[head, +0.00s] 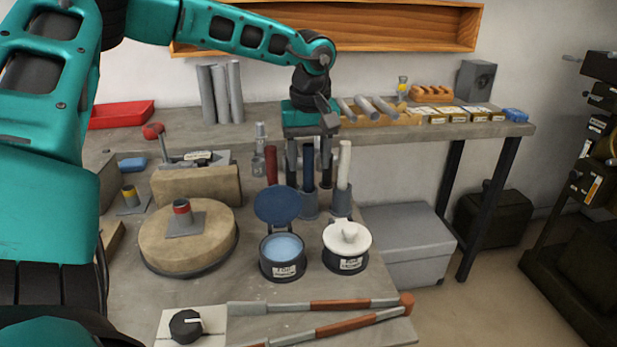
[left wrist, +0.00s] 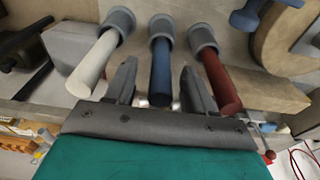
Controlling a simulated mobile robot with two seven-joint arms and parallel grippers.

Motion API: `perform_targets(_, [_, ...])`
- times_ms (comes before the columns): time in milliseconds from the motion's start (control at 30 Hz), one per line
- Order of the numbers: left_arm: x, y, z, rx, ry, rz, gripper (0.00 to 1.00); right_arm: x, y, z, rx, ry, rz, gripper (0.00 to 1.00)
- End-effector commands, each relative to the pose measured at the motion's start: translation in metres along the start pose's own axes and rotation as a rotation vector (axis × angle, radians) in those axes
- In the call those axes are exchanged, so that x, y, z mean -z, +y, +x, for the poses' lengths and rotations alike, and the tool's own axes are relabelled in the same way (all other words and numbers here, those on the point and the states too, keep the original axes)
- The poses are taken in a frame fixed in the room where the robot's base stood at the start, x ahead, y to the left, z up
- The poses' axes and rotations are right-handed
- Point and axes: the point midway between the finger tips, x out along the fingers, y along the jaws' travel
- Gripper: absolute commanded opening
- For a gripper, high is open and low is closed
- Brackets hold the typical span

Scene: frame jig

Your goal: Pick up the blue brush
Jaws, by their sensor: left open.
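The blue brush (head: 309,160) stands upright in a grey cup holder (head: 309,206), in the middle of three brushes. My left gripper (head: 309,180) is open and points down, with one finger on each side of the blue handle. In the left wrist view the blue brush (left wrist: 161,75) lies between the two open fingers of the gripper (left wrist: 159,73). A gap shows on both sides of the handle. The white brush (head: 345,165) and the red brush (head: 271,163) stand on either side, just outside the fingers. My right gripper is not in view.
A jar with an open blue lid (head: 278,204) and a white-lidded jar (head: 347,240) stand in front of the brushes. A round wooden turntable (head: 170,248) is at the left. Two long-handled tools (head: 330,305) lie at the front. A back shelf (head: 420,127) holds small parts.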

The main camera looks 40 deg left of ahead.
Motion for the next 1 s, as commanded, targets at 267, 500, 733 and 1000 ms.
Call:
perform_targets(267, [0.0006,-0.0005,0.0152,-0.002,0.001,-0.002,0.54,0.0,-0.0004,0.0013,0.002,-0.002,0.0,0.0])
perform_targets(500, [0.0006,-0.0006,0.0149,-0.002,0.001,-0.002,0.41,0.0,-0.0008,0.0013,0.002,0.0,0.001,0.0])
perform_targets(733, [0.0006,-0.0006,0.0148,-0.002,0.001,-0.002,0.19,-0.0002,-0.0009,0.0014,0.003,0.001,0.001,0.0])
perform_targets(1000, [0.0006,-0.0006,0.0148,-0.001,0.001,-0.002,0.0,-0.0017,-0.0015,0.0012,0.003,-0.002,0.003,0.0])
